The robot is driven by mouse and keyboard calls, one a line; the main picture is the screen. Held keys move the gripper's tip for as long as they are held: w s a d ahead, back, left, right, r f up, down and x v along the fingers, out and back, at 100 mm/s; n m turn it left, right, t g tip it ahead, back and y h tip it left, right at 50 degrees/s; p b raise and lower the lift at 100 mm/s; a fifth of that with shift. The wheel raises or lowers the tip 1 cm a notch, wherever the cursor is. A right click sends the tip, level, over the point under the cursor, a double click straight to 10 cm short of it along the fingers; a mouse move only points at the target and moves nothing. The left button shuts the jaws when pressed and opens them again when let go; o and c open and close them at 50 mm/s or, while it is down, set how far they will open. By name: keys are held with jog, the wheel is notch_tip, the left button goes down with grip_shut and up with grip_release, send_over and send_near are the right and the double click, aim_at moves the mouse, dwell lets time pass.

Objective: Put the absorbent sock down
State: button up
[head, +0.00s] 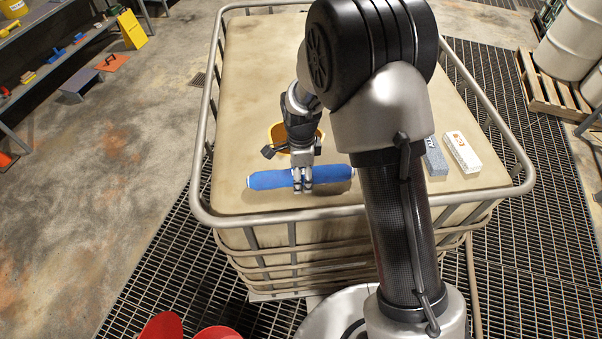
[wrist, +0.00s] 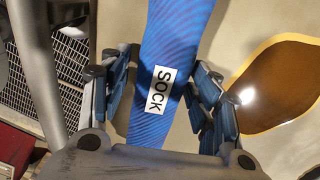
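The absorbent sock (head: 265,181) is a long blue roll with pale ends, lying crosswise over the near part of the tank top in the head view. In the wrist view the sock (wrist: 172,45) runs up the picture with a white label reading SOCK. My gripper (head: 302,185) has its fingers around the middle of the sock. In the wrist view the fingers of my gripper (wrist: 162,100) flank it closely on both sides. The sock is at or just above the top; any gap under it is hard to judge.
The beige tank top (head: 235,120) has a metal tube frame (head: 350,211) around it. A yellow-rimmed container (head: 274,135) with brown contents stands just behind my gripper. Two small boxes, one grey (head: 435,158) and one white (head: 462,152), lie to the right.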

jog(key=shift+r, duration=0.1)
jog(key=s+d+r+n+t, duration=0.1)
jog(key=s+r+n, duration=0.1)
jog(key=r, duration=0.7)
jog(key=s+d+r+n, duration=0.1)
jog(key=r, duration=0.9)
jog(key=s+d+r+n+t, duration=0.1)
jog(key=s+d+r+n, duration=0.1)
jog(key=s+n, duration=0.3)
jog(key=s+d+r+n+t, duration=0.1)
jog(key=s+d+r+n, duration=0.2)
jog(key=s, duration=0.6)
jog(key=s+d+r+n+t, duration=0.1)
jog(key=s+d+r+n, duration=0.2)
jog(key=s+n, duration=0.3)
jog(key=shift+s+r+n+t, duration=0.3)
jog(key=shift+s+r, duration=0.2)
jog(key=shift+s, duration=0.55)
